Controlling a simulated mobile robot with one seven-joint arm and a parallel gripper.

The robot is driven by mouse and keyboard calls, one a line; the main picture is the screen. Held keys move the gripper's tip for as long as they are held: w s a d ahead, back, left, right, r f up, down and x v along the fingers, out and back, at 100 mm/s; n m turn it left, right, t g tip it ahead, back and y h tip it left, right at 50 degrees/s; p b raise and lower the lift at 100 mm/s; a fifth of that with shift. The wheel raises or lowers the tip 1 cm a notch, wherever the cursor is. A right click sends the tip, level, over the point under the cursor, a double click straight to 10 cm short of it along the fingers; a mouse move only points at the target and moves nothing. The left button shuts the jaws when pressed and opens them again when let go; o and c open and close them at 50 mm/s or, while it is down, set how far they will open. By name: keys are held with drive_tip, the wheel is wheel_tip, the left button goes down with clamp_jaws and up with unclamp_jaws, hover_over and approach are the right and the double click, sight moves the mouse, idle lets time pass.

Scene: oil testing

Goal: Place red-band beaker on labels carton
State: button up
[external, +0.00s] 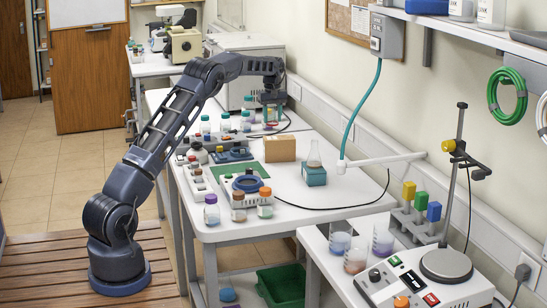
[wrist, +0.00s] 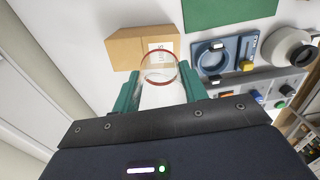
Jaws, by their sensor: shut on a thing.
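The red-band beaker (wrist: 160,80) is clear glass with a red ring at its rim. In the wrist view it sits between the green fingers of my gripper (wrist: 160,92), which is shut on it. The labels carton (wrist: 130,48) is a brown box with a white label. In the wrist view the beaker's rim overlaps the carton's label side; whether they touch I cannot tell. In the external view the carton (external: 280,148) stands on the middle table, and my gripper (external: 271,112) is beyond it. The beaker is hard to make out there.
A flask (external: 314,155) stands on a teal block (external: 314,175) right of the carton. A blue device (wrist: 224,54) and a green mat (wrist: 232,14) lie near the carton. Clear white tabletop (external: 335,195) lies at front right.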

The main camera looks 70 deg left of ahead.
drive_tip(key=shift+f, duration=2.7)
drive_tip(key=shift+f, duration=0.1)
drive_tip(key=o, duration=1)
wheel_tip(320, 180, up, 11)
drive_tip(key=shift+r, duration=0.6)
